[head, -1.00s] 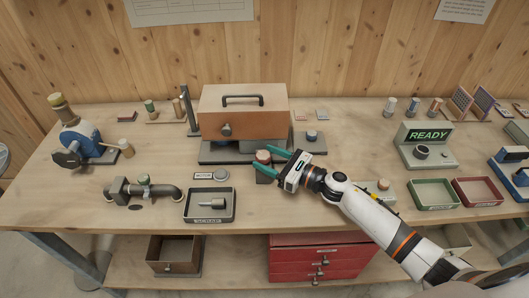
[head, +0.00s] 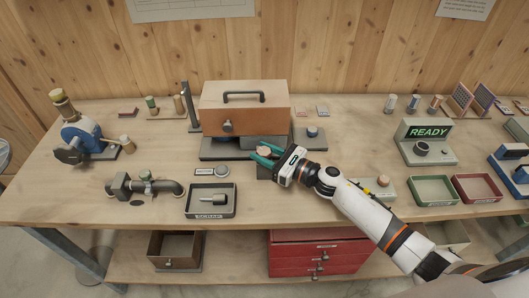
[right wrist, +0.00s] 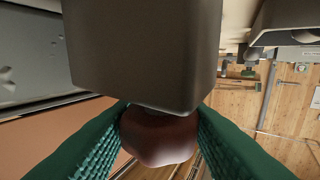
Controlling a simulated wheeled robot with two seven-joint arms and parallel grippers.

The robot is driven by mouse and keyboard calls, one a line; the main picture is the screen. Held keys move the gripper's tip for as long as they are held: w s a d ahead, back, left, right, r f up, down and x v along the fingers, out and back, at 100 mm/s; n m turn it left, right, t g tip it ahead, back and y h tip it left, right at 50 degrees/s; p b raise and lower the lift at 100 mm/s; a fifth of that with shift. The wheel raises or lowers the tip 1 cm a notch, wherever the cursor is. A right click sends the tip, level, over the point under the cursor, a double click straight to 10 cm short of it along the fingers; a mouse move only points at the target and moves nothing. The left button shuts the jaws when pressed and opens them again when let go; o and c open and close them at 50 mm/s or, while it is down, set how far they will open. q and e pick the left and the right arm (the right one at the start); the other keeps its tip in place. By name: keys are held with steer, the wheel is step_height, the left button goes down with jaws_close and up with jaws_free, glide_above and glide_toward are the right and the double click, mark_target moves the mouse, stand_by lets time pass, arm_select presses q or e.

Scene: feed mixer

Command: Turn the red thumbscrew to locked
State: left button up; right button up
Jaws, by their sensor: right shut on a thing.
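The red thumbscrew (head: 264,152) stands on a small dark block (head: 264,173) in front of the orange-brown box. In the right wrist view the thumbscrew (right wrist: 158,140) is a dull red rounded knob between two green ribbed fingers. My right gripper (head: 262,154) comes in from the right and is shut on it, one finger on each side. A large dark block (right wrist: 145,55) fills the top middle of the wrist view. I cannot read any lock mark or the screw's angle. My left gripper is not in view.
The orange-brown box (head: 245,112) with a handle stands just behind. A tray marked SCRAP (head: 190,211) lies at the front left. A console showing READY (head: 427,133) and green (head: 416,199) and red (head: 456,194) trays are at the right.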

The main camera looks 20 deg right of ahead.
steer(key=m+t+h, duration=0.3)
steer(key=m+h, duration=0.1)
steer(key=h, duration=0.1)
steer(key=shift+a, duration=0.1)
steer(key=m+h, duration=0.1)
steer(key=h, duration=0.2)
steer(key=m+t+h, duration=0.1)
steer(key=m+h, duration=0.1)
steer(key=shift+m+h, duration=0.3)
steer(key=shift+h, duration=0.1)
steer(key=m+h, duration=0.1)
steer(key=h, duration=0.1)
steer(key=m+h+b, duration=0.1)
steer(key=m+h, duration=0.1)
steer(key=h, duration=0.1)
steer(key=shift+a+f+m+h, duration=0.1)
steer(key=shift+m+h, duration=0.2)
steer(key=m+g+h+b, duration=0.1)
steer(key=m+h, duration=0.1)
steer(key=h, duration=0.1)
steer(key=m+g+h, duration=0.2)
steer(key=h, duration=0.1)
steer(key=shift+b, duration=0.4)
steer(key=shift+m, duration=0.3)
steer(key=o, duration=0.9)
steer(key=shift+o, duration=0.2)
